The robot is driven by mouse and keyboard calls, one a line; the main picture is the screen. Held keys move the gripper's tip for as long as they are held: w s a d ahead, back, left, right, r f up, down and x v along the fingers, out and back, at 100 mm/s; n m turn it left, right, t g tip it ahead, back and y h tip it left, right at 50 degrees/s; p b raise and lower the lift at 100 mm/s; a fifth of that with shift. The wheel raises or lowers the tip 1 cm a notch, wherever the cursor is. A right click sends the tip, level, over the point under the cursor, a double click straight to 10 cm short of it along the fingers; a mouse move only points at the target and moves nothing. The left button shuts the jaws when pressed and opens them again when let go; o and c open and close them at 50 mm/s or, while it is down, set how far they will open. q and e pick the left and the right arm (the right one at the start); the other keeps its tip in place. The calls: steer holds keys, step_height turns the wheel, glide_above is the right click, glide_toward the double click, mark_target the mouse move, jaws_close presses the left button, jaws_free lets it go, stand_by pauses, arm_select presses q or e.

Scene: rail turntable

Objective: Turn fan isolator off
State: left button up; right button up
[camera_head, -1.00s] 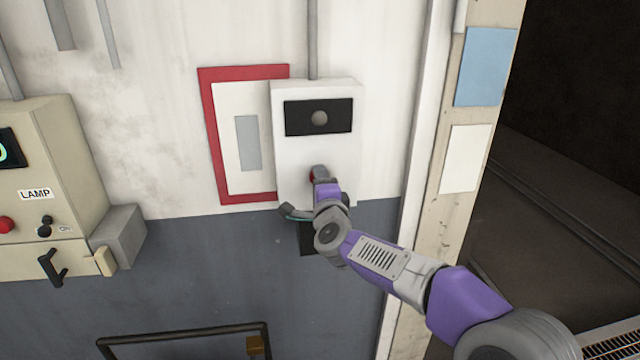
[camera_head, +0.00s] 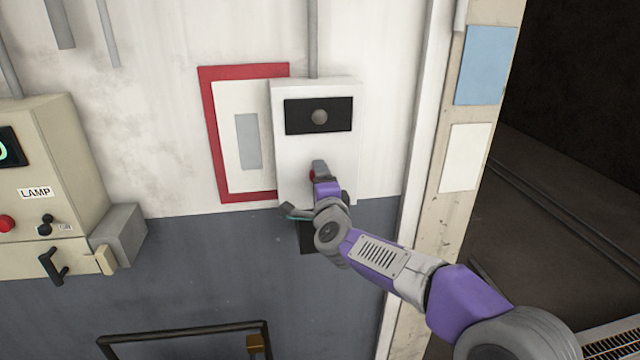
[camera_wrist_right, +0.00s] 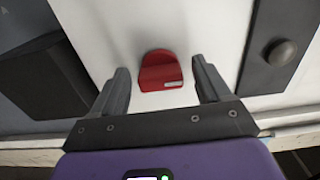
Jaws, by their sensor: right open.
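The white isolator box (camera_head: 290,150) is fixed to the wall, with a black panel and a round grey knob or lamp (camera_head: 319,117) near its top. A red switch handle (camera_wrist_right: 160,72) sticks out of the box's face. In the head view only a sliver of red shows beside my fingers. My right gripper (camera_wrist_right: 163,88) is open, with one finger on each side of the red handle and a gap left on both sides. In the head view my right gripper (camera_head: 318,168) hides most of the handle. My left gripper is not in view.
A beige control box (camera_head: 60,150) labelled LAMP, with a red button and black levers, is on the left wall. A red-framed sign (camera_head: 210,130) is beside the isolator. A black rail (camera_head: 190,335) is below. A dark doorway opens on the right.

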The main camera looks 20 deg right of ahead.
steer(key=b+v, duration=0.1)
steer(key=v, duration=0.6)
steer(key=shift+s, duration=0.2)
